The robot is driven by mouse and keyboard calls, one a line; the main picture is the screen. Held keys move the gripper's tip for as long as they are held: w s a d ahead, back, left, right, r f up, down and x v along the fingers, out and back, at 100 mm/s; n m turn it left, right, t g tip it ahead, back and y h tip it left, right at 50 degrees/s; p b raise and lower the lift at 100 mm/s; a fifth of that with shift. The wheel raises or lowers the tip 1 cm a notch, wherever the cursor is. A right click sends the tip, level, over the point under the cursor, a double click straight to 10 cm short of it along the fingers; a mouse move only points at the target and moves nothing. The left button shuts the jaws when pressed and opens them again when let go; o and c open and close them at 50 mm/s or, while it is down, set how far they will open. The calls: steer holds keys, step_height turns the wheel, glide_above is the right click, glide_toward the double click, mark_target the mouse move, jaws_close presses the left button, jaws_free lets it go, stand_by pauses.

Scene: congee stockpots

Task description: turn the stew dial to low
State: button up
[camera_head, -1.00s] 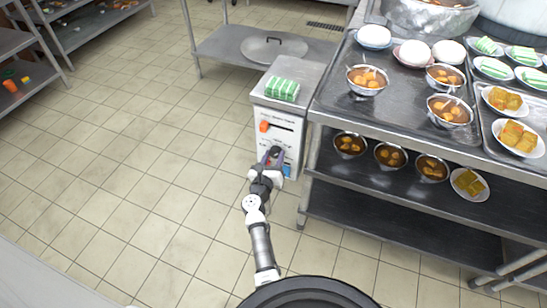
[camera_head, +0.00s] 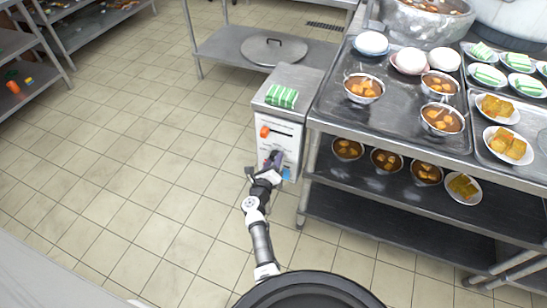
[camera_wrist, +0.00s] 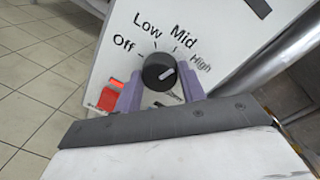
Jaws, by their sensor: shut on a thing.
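The stew dial is a round black knob (camera_wrist: 159,72) with a white pointer mark, on a white panel (camera_wrist: 120,55) labelled Off, Low, Mid and High. In the wrist view the mark points right, roughly towards the High side. My gripper (camera_wrist: 160,88) has one purple finger on each side of the knob and is shut on it.
An orange-red part (camera_head: 265,131) sits higher on the cabinet front. Green-striped items (camera_head: 282,96) lie on its top. A steel table (camera_head: 318,122) with bowls and plates stands close on the right. Tiled floor (camera_head: 150,190) at left is free.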

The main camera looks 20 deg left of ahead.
steer(key=n+p, duration=0.2)
steer(key=n, duration=0.1)
steer(key=n+p, duration=0.2)
steer(key=n, duration=0.1)
steer(key=shift+a+r+h, duration=0.1)
steer(key=shift+r+h, duration=0.1)
steer(key=shift+h, duration=0.1)
steer(key=n+p, duration=0.1)
steer(key=n, duration=0.1)
steer(key=n+p, duration=0.1)
steer(key=n, duration=0.2)
steer(key=shift+f+g+h, duration=0.15)
steer(key=shift+g+h, duration=0.15)
steer(key=shift+n, duration=0.3)
steer(key=o, duration=1)
steer(key=shift+s, duration=0.15)
steer(key=s, duration=0.9)
steer(key=s+r+p, duration=0.1)
steer(key=s, duration=0.3)
steer(key=shift+s+a, duration=0.25)
